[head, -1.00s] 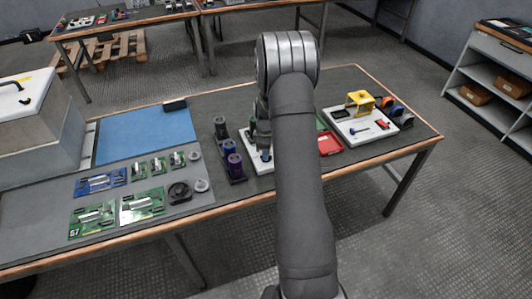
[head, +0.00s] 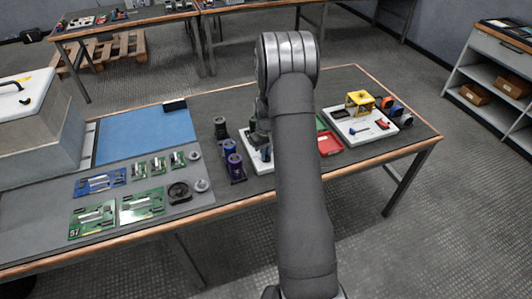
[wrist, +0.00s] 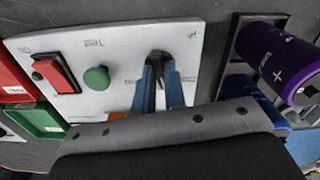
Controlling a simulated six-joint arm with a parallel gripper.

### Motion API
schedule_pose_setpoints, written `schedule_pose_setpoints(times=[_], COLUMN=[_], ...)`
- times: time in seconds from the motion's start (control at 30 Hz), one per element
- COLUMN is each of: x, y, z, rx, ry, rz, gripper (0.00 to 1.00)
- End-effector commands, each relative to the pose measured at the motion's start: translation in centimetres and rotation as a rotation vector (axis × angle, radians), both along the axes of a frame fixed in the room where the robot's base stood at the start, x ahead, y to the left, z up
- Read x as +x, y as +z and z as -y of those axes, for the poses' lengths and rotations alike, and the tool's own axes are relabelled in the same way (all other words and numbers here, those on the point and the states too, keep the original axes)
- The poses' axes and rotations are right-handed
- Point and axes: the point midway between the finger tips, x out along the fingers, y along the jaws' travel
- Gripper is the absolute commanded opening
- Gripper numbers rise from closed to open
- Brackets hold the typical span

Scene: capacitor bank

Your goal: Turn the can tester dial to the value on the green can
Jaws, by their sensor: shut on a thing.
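The white can tester panel (wrist: 112,40) fills the upper left of the wrist view and shows partly behind my arm in the head view (head: 256,165). It carries a red rocker switch (wrist: 55,73), a green button (wrist: 96,78) and a dark dial (wrist: 160,55). My gripper (wrist: 160,68) has its blue fingers shut on the dial, which hides most of it and its setting. In the head view, cans stand in a dark rack: a dark one (head: 220,127), a blue one (head: 229,147) and a purple one (head: 235,165). I cannot make out a green can or its value.
In the wrist view the purple can (wrist: 275,62) stands close on the right, with the blue can (wrist: 250,88) beside it. Red (wrist: 12,80) and green (wrist: 38,120) bins are on the left. Circuit boards (head: 142,205) lie left on the table; a white tray (head: 372,128) is right.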

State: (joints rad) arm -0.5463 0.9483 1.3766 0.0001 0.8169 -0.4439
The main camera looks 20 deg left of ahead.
Motion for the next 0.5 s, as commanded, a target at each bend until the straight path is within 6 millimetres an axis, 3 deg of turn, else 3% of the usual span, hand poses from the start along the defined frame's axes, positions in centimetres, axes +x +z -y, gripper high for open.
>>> schedule_pose_setpoints(times=[0.5], x=[0.01], y=[0.01], z=[-0.03], rx=[0.001], ry=[-0.198], rz=[0.001], gripper=[0.00])
